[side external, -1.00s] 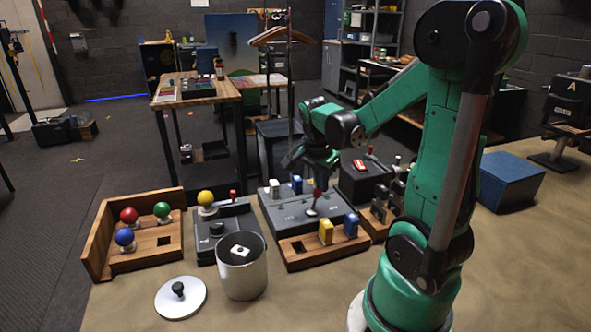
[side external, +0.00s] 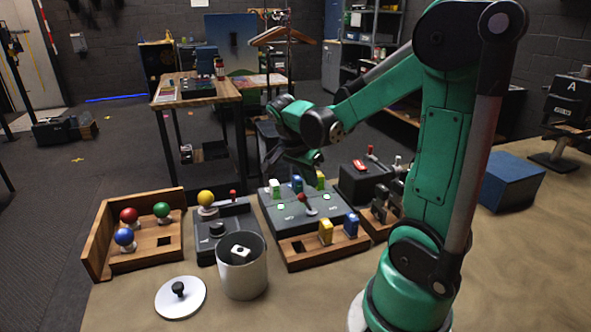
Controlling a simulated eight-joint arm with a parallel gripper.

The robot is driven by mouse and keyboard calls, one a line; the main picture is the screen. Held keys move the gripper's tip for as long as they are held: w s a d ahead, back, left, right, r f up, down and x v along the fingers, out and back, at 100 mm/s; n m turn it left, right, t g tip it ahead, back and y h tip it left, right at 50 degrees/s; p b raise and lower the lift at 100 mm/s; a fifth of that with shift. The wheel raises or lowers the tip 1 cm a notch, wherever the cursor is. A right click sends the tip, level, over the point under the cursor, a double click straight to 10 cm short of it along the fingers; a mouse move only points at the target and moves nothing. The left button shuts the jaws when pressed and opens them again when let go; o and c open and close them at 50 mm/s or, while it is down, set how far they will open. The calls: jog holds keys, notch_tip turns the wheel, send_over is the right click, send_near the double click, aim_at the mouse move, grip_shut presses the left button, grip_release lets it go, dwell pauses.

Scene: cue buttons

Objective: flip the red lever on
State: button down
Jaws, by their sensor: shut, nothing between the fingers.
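A red-tipped lever (side external: 301,197) with a pale round base stands on the grey panel (side external: 290,219) in the middle of the bench. It leans to the left. My gripper (side external: 267,171) is shut and empty. It hangs above and behind the panel's back left, apart from the lever. Its fingertips are dark and hard to make out. Another small red-tipped stick (side external: 233,193) stands on the grey box to the left.
A wooden tray (side external: 150,262) with coloured balls is at the left. A metal canister (side external: 242,270) and its lid (side external: 180,297) stand in front. A wooden block holder (side external: 300,250) lies before the panel. A black box (side external: 362,185) with a red switch is to the right.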

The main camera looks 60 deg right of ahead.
jog(key=shift+r, duration=0.2)
jog(key=s+d+r, duration=0.1)
jog(key=d+r, duration=0.1)
jog(key=d, duration=0.2)
jog(key=w+a+r, duration=0.4)
jog(key=a+r, duration=0.2)
jog(key=a, duration=0.1)
jog(key=shift+w+r, duration=0.15)
jog(key=shift+r, duration=0.05)
jog(key=a+f+n+t+y, duration=0.1)
jog(key=a+n+t, duration=0.2)
jog(key=a+n, duration=0.2)
jog(key=a+f+n+t+y, duration=0.2)
jog(key=a+n, duration=0.3)
jog(key=n, duration=0.4)
jog(key=w+a+f+n+t+y, duration=0.1)
jog(key=a+f+n+t, duration=0.1)
jog(key=a+n, duration=0.4)
jog(key=shift+f+n+t, duration=0.1)
jog(key=shift+n+t, duration=0.6)
jog(key=shift+t, duration=0.2)
